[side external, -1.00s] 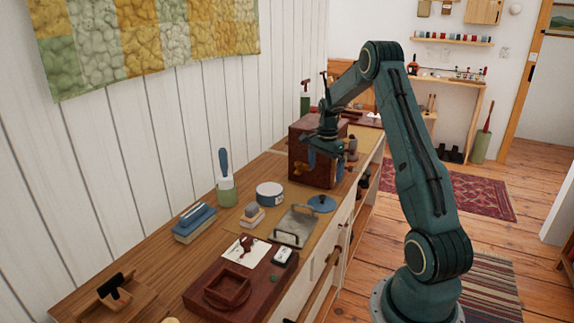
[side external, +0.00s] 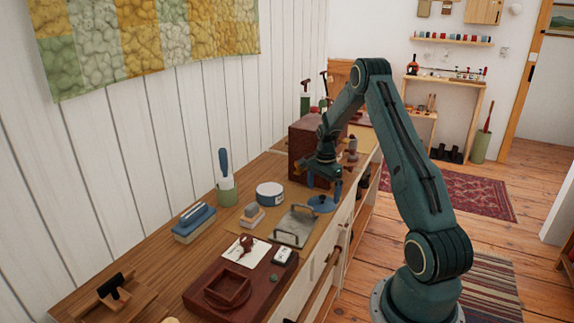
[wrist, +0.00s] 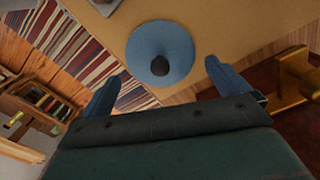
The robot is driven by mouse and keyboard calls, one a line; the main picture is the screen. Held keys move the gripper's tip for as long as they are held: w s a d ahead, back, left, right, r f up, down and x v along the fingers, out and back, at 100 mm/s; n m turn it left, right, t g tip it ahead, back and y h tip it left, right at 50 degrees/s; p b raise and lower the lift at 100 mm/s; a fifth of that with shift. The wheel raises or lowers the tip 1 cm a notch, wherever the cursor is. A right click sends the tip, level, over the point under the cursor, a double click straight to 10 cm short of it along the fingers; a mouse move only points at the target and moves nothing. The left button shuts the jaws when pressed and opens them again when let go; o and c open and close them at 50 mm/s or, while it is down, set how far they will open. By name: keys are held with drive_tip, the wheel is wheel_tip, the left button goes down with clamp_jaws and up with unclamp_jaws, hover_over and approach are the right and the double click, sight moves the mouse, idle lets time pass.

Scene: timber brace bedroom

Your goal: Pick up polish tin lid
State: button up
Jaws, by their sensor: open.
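The polish tin lid is a blue disc (side external: 321,204) with a small dark knob, lying flat on the tan mat near the bench's front edge. In the wrist view the lid (wrist: 160,52) shows whole, with the knob at its middle. My gripper (side external: 322,188) is just above the lid, pointing down. In the wrist view my gripper's two blue fingers (wrist: 162,80) are spread apart, with nothing between them; the lid lies ahead of the fingertips. A round blue and white tin (side external: 270,194) stands on the bench to the left of the lid.
A dark wooden box (side external: 305,140) stands just behind my gripper. A metal plate with handles (side external: 297,222) lies close to the lid, nearer the camera. A dark red tray (side external: 215,290) is at the front. Bare wood (side external: 150,262) shows at the left.

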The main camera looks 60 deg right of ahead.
sight(323, 196)
drive_tip(key=shift+f, duration=1.7)
drive_tip(key=c, duration=0.6)
